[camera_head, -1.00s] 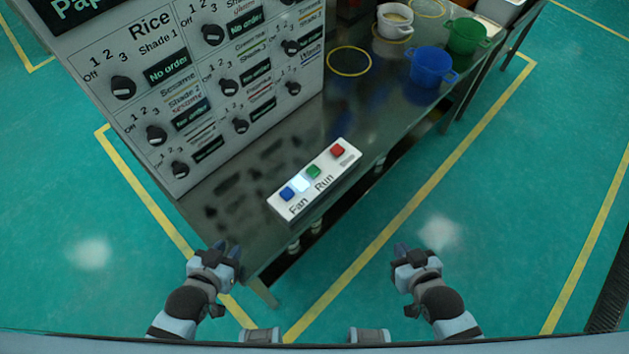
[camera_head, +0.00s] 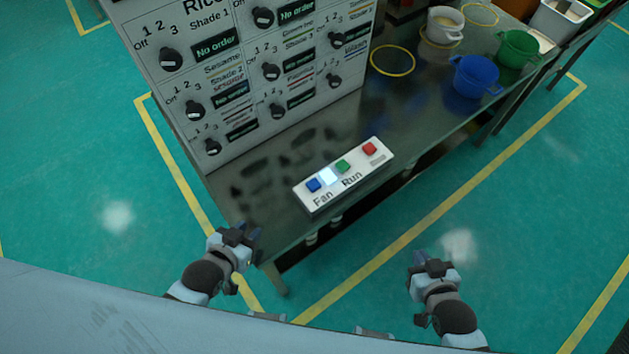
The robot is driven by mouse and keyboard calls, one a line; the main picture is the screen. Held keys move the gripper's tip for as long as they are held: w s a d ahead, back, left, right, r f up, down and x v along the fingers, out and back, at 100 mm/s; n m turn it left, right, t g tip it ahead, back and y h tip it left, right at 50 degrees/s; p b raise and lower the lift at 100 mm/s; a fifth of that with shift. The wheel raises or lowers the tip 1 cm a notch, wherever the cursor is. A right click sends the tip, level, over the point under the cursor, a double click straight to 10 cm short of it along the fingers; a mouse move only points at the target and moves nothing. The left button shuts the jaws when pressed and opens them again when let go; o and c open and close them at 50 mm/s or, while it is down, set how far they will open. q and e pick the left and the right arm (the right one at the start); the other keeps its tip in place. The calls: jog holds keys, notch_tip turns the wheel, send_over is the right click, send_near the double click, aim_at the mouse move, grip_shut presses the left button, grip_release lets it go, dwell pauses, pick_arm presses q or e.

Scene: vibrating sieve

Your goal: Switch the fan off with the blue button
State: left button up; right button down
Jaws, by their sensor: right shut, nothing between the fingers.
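The blue button (camera_head: 313,185) sits at the left end of a white button box (camera_head: 357,187) on the table's front edge, above the word "Fan". A pale, lit square (camera_head: 328,176) is beside it, then a green button (camera_head: 342,166) over "Run" and a red button (camera_head: 370,148). My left gripper (camera_head: 250,233) is in front of the table's near left corner, below and left of the box, apart from it. Whether its fingers are open is too small to tell. My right gripper (camera_head: 419,259) is shut and empty over the floor, below and right of the box.
A dark metal table (camera_head: 270,190) bears a large grey panel (camera_head: 255,110) with several knobs and displays. Blue (camera_head: 475,77), green (camera_head: 517,48) and white (camera_head: 445,24) pots stand at the back right. A yellow ring (camera_head: 392,60) marks the tabletop. Floor in front is clear.

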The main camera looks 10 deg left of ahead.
pick_arm(q)
grip_shut()
dwell(1.6)
